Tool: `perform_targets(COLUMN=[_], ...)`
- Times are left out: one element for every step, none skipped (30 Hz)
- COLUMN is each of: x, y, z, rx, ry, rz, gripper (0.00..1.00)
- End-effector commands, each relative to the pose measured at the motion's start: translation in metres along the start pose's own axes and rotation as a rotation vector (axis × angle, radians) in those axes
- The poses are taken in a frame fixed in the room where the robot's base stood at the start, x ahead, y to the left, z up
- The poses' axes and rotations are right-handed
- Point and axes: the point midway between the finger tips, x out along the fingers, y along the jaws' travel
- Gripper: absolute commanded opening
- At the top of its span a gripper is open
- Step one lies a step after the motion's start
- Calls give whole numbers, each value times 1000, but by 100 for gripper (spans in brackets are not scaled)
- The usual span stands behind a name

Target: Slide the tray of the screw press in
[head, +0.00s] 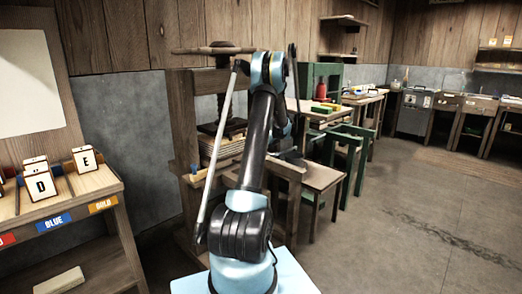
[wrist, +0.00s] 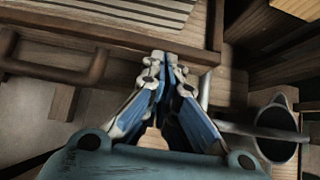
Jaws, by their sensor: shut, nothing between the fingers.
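The wooden screw press (head: 188,115) stands left of centre in the head view, behind my arm, with its crossbar handle on top. Its wooden tray (wrist: 216,25) fills the top of the wrist view as a framed slatted board. A brown handle (wrist: 55,76) is on the tray's near side at the left. My gripper (wrist: 165,58) is shut and empty, its fingertips at the tray's near edge, right of the handle. I cannot tell whether they touch it. In the head view my arm hides much of the press and the tray.
A table with lettered cards (head: 40,187) stands at the left. A wooden stool (head: 318,178) and a green chair (head: 352,165) stand right of the press. A workbench (head: 365,98) lies behind them. The floor at the right (head: 420,220) is clear.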

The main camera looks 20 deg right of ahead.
Motion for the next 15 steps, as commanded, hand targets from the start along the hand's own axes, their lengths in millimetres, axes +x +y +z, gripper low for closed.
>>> perform_targets(x=[-4,-6,-9,-11,-14,-22,-29,-35,-43,-49,-55,-63,-68,-73,-80], y=[-1,-1,-1,-2,-2,-2,-3,-2,-2,-2,-2,-2,-2,-2,-1], z=[-4,-6,-9,-12,-15,-16,-16,-16,-16,-16,-16,-16,-16,-15,-15], rx=[1,1,0,0,0,1,2,2,1,1,1,1,1,1,0], ry=[0,0,0,0,0,0,0,0,0,0,0,0,0,0,1], rz=[-1,-1,-1,-1,-1,-2,-2,-1,-1,-1,-1,-2,-1,-1,0], gripper=[0,0,0,0,0,0,0,0,0,0,0,0,0,0,0])
